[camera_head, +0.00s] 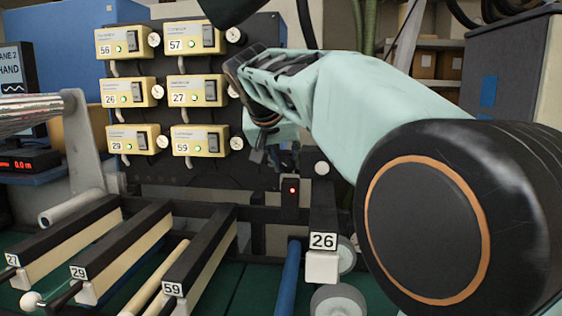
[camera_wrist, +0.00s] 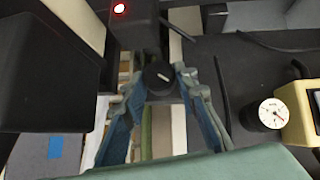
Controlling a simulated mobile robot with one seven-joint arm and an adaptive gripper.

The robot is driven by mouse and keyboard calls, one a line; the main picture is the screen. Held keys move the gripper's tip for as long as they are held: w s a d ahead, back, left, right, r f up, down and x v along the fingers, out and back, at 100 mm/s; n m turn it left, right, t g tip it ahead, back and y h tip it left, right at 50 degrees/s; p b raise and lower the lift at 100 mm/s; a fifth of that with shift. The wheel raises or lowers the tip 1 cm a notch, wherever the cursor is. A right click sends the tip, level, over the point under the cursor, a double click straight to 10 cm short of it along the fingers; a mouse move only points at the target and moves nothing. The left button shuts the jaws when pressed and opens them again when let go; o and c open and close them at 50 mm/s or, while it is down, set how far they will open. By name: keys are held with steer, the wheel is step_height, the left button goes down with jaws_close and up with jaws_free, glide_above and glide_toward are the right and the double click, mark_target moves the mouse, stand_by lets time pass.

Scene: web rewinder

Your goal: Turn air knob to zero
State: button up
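In the wrist view a round black knob (camera_wrist: 158,77) with a white pointer mark faces me. The mark is tilted off straight up in the picture. My gripper (camera_wrist: 160,80) has its two blue-grey fingers apart, one on each side of the knob. Whether the pads touch it cannot be told. In the head view my gripper (camera_head: 268,150) points down in front of the black panel, and the knob is hidden behind it. A small white-faced gauge (camera_wrist: 273,113) is right of the knob in the wrist view.
Yellow numbered boxes with gauges, such as box 59 (camera_head: 197,140), cover the black panel (camera_head: 150,180) at left. A black box with a red light (camera_head: 291,190) is just below my gripper. Black bars and a roller (camera_head: 288,280) lie lower down.

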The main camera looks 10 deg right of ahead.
steer(key=c, duration=0.4)
steer(key=shift+a, duration=0.1)
steer(key=h, duration=0.1)
steer(key=n+h, duration=0.1)
steer(key=h, duration=0.1)
steer(key=shift+w+a+f+n+g, duration=0.15)
steer(key=shift+a+n+g, duration=0.1)
steer(key=shift+n+g, duration=0.15)
steer(key=n+h, duration=0.1)
steer(key=h, duration=0.2)
steer(key=n+h, duration=0.1)
steer(key=shift+a+f+n, duration=0.2)
steer(key=shift+f+n, duration=0.05)
steer(key=shift+n, duration=0.05)
steer(key=n+h+b, duration=0.2)
steer(key=f+n+h+b, duration=0.1)
steer(key=h, duration=0.1)
steer(key=shift+n+t+h+b, duration=0.3)
steer(key=shift+n+b, duration=0.05)
steer(key=shift+n, duration=0.05)
steer(key=shift+n+t+h+b, duration=0.6)
steer(key=shift+n+h+b, duration=0.25)
steer(key=shift+n, duration=0.25)
steer(key=shift+r, duration=0.1)
